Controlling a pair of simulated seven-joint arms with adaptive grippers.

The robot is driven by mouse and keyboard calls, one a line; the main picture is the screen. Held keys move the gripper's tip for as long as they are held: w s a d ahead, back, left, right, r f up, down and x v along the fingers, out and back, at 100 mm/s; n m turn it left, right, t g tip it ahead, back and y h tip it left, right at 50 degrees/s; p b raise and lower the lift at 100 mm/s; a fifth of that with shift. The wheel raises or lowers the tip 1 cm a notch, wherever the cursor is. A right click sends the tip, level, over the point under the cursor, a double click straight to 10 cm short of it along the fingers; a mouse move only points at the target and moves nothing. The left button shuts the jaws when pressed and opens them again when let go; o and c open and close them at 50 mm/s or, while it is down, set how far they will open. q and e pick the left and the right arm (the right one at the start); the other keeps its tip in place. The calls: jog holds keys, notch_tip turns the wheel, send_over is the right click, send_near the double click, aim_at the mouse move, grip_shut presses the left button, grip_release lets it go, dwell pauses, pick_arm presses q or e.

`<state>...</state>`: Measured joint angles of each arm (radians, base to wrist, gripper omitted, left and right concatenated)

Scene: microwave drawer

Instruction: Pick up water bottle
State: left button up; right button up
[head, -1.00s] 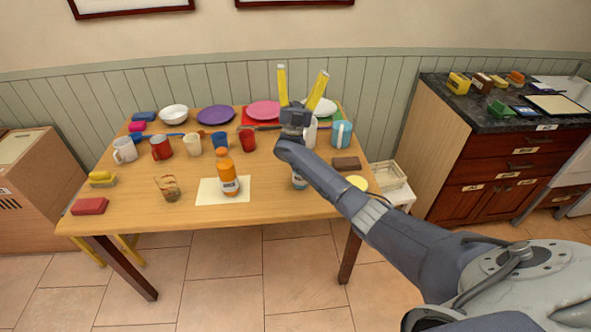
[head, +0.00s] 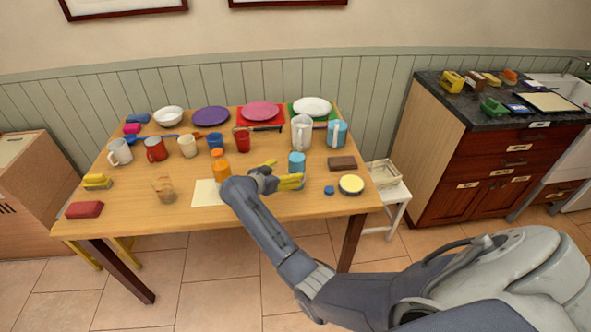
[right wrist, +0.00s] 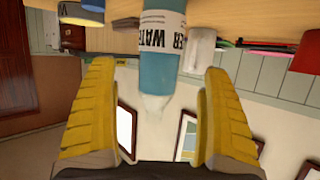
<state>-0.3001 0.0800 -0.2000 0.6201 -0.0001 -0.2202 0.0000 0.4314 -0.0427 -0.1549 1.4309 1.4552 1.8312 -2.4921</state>
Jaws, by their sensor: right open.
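The water bottle (head: 297,162) stands upright near the front of the wooden table, its lower part hidden by my right gripper. In the right wrist view the bottle (right wrist: 162,75) appears upside down, with blue contents, a white lettered label and a clear neck. My right gripper (head: 287,172) is low over the table with yellow fingers pointing toward the bottle. The fingers (right wrist: 158,80) are open, one on each side of the bottle in the wrist view, with gaps on both sides. I cannot tell how deep between them it is. My left gripper is not in view.
An orange bottle (head: 221,167) stands close left of my right gripper. A white pitcher (head: 302,132) stands behind the water bottle. A brown block (head: 342,163), a yellow-topped jar (head: 351,185) and a blue cap (head: 329,190) lie to the right. Several mugs stand further left.

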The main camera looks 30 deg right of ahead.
aim_at(297, 168)
jog(key=shift+x, duration=3.55)
jog(key=shift+r, duration=0.1)
jog(key=c, duration=1.7)
